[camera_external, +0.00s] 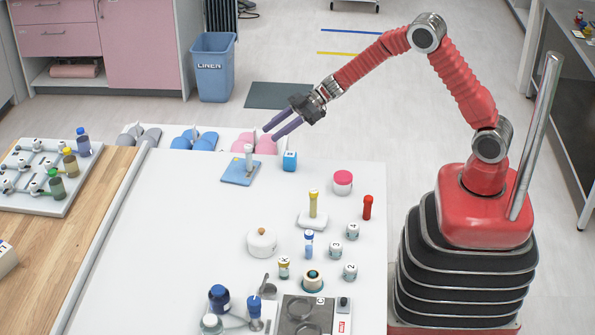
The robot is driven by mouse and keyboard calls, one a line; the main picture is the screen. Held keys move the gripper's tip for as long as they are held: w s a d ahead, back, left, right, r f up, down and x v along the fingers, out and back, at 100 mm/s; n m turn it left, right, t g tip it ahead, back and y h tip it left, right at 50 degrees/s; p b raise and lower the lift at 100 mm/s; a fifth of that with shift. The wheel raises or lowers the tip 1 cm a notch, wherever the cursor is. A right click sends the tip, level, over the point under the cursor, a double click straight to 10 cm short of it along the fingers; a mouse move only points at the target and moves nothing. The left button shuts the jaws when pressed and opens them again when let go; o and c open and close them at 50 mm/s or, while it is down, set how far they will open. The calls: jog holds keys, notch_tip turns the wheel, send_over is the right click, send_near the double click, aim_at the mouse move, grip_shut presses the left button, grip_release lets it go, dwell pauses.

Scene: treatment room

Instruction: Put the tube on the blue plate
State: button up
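The blue plate (235,177) lies flat near the far left corner of the white table. A white-topped tube (249,157) stands upright on it, toward its right side. My gripper (269,132) is above and to the right of this tube, its two purple fingers pointing left and slightly down. The fingers are apart and nothing shows between them. Other upright tubes stand on the table: a yellow-capped one (313,204) on a white block, a red one (367,207) and a blue-capped one (309,244).
A pink-lidded jar (343,182), a white lidded pot (261,243) and several small marked blocks stand nearer. A scale (300,314) and blue-capped bottles (219,298) are at the front. The table's left part is clear.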

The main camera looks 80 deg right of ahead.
jog(key=s+d+r+m+t+h, duration=0.1)
jog(key=s+r+m+h, duration=0.15)
jog(key=r, duration=0.35)
jog(key=s+d+r+m+t+h, duration=0.1)
jog(key=d+r+h, duration=0.15)
jog(key=r, duration=0.25)
jog(key=s+d+r+m+h, duration=0.1)
jog(key=s+r+h, duration=0.1)
jog(key=r+h, duration=0.3)
jog(key=s+r+m, duration=0.2)
jog(key=s+r, duration=0.1)
jog(key=s, duration=0.3)
jog(key=s+a+f+g, duration=0.2)
jog(key=s+a, duration=0.1)
jog(key=s, duration=0.7)
jog(key=s+a+f+m+g+y, duration=0.1)
jog(key=s+a, duration=0.3)
jog(key=s, duration=0.6)
jog(key=s+a+f+g, duration=0.2)
jog(key=s+a+g, duration=0.2)
jog(key=s, duration=0.7)
jog(key=shift+f+y, duration=0.35)
jog(key=shift+y, duration=0.05)
